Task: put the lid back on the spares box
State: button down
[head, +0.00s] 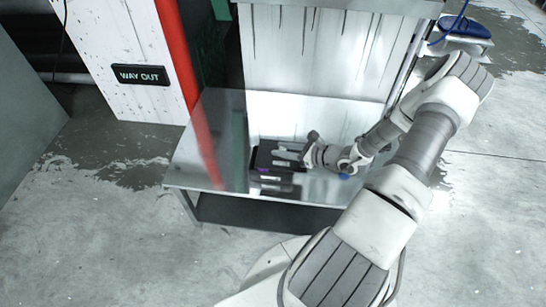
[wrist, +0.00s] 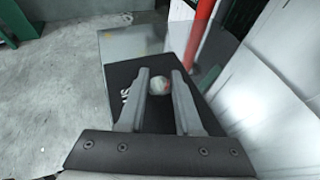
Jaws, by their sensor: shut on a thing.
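My gripper is shut on the lid at this knob. I cannot tell whether the lid rests on the box or is just above it.
The shiny table (head: 205,150) is clear left of the box. A red post (head: 183,75) and a dark green upright stand close by on the left. A white panel (head: 315,60) rises behind. A "WAY OUT" sign (head: 141,75) is at upper left.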

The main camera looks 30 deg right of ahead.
aim_at(274, 147)
jog(key=w+f, duration=0.1)
jog(key=w+a+f, duration=0.1)
jog(key=w, duration=0.1)
jog(key=w+f+b, duration=0.1)
jog(key=shift+w+a, duration=0.15)
jog(key=shift+w, duration=0.2)
jog(key=shift+f+b, duration=0.8)
jog(key=shift+f, duration=1.15)
jog(key=shift+f, duration=0.15)
jog(key=c, duration=0.6)
grip_release()
